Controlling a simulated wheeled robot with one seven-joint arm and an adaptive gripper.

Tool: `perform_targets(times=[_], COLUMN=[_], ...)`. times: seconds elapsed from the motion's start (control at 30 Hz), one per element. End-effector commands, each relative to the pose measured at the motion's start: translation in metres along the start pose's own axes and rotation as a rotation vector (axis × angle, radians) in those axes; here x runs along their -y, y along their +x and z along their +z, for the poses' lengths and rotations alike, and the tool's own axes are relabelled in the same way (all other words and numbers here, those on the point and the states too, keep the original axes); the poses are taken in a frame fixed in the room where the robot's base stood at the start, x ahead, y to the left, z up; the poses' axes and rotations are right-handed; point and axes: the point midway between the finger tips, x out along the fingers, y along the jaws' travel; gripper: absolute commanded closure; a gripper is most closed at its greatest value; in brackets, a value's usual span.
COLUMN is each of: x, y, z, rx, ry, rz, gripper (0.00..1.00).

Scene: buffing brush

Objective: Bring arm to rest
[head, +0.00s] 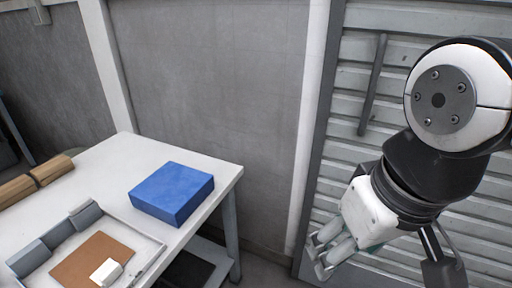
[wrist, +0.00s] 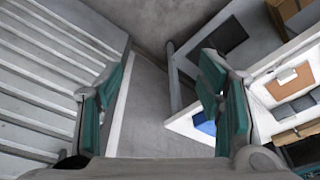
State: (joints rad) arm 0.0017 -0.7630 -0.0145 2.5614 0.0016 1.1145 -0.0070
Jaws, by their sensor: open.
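My gripper (head: 318,257) hangs at the right of the head view, clear of the table, in front of the slatted grey door. It points down and to the left. In the wrist view my gripper (wrist: 160,98) shows its two teal-padded fingers wide apart, with nothing between them but floor and wall beyond. My arm (head: 440,150) is bent above it at the right edge.
A white table (head: 122,150) stands at the left. It bears a blue block (head: 172,192), a grey tray (head: 150,262) with a brown pad (head: 92,260) and a small white block (head: 106,272), and wooden blocks (head: 50,170). Open floor lies between table and door.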

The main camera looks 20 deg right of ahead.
Motion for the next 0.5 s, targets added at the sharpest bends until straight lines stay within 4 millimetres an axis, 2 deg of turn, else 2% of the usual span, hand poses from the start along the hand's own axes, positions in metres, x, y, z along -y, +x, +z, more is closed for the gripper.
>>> perform_targets(times=[0.17, 0.4, 0.5], x=[0.000, 0.000, -0.001], y=[-0.006, -0.054, -0.068], z=[-0.001, -0.011, -0.015], rx=[-0.008, -0.086, -0.114], ry=[-0.001, -0.006, -0.007], rz=[0.002, 0.010, 0.012], gripper=[0.39, 0.39, 0.39])
